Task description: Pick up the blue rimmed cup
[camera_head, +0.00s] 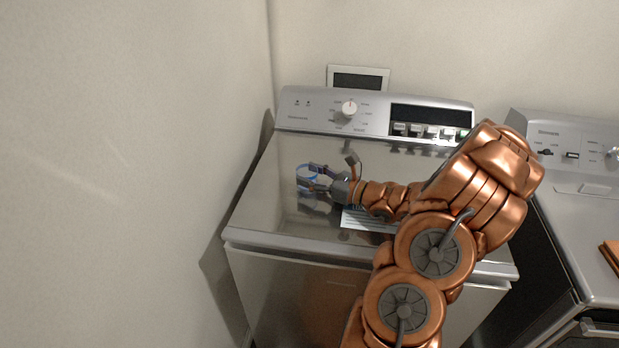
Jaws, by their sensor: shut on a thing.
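The blue rimmed cup (307,172) is on the left part of the washer's lid in the head view. It looks clear, with a blue ring at its top. My gripper (314,179) reaches it from the right, with one finger on its far side and one on its near side, shut on it. The fingers hide part of the cup's side. I cannot tell whether its base touches the lid.
The topload washer's lid (262,212) is mostly bare around the cup. Its control panel (325,112) rises at the back, with a framed display (358,80) behind it. A wall stands close on the left. A second machine (585,215) is on the right. A pale striped thing (366,221) lies partly under my arm.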

